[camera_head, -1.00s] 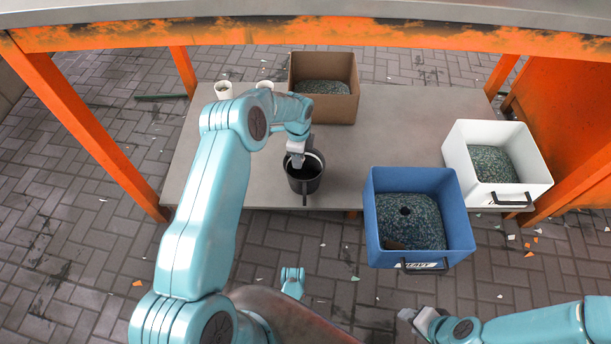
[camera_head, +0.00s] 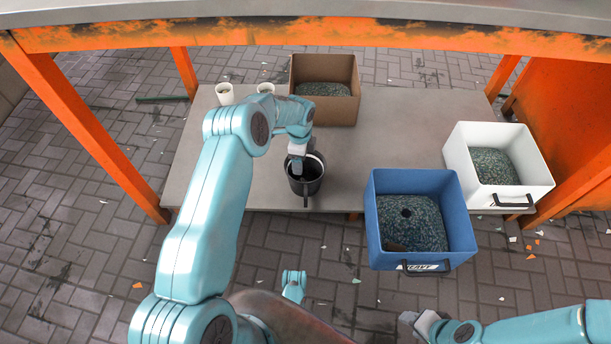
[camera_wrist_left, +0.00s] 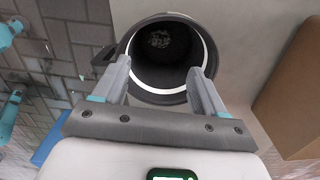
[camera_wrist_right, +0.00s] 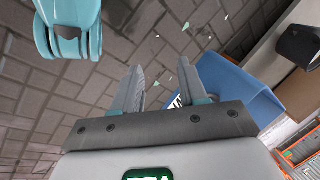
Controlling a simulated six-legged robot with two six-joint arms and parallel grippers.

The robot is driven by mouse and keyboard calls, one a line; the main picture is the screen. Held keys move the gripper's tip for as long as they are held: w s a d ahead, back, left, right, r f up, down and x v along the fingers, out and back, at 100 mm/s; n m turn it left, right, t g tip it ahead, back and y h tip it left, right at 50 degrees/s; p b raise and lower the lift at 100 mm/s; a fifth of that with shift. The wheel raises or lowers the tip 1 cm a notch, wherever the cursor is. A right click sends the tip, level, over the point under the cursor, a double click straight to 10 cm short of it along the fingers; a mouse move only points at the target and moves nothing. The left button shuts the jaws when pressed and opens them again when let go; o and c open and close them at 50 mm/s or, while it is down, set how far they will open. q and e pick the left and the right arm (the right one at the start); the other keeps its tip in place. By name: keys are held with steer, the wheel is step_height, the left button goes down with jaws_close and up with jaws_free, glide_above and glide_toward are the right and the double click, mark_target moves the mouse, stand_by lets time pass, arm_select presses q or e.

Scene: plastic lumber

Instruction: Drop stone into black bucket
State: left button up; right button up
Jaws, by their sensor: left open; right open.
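The black bucket (camera_head: 306,184) stands upright on the grey table, left of the blue box. My right gripper (camera_head: 408,318) is low in front of the table, near the blue box. It is open and empty in the right wrist view (camera_wrist_right: 163,82).
A blue box (camera_head: 456,222), a white box (camera_head: 530,170) and a cardboard box (camera_head: 338,108) hold dark granules. Two white cups (camera_head: 225,94) stand at the table's back left. The grey table (camera_head: 390,130) is clear in its middle. Orange posts (camera_head: 85,130) frame the table.

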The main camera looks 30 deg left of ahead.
arm_select(q)
step_height(320, 180, up, 10)
steer(key=p, duration=0.3)
steer(key=shift+r, duration=0.25)
arm_select(e)
steer(key=shift+g, duration=0.4)
steer(key=r, duration=0.1)
steer(key=s+r, duration=0.2)
steer(key=shift+a+r, duration=0.25)
steer(key=shift+r, duration=0.15)
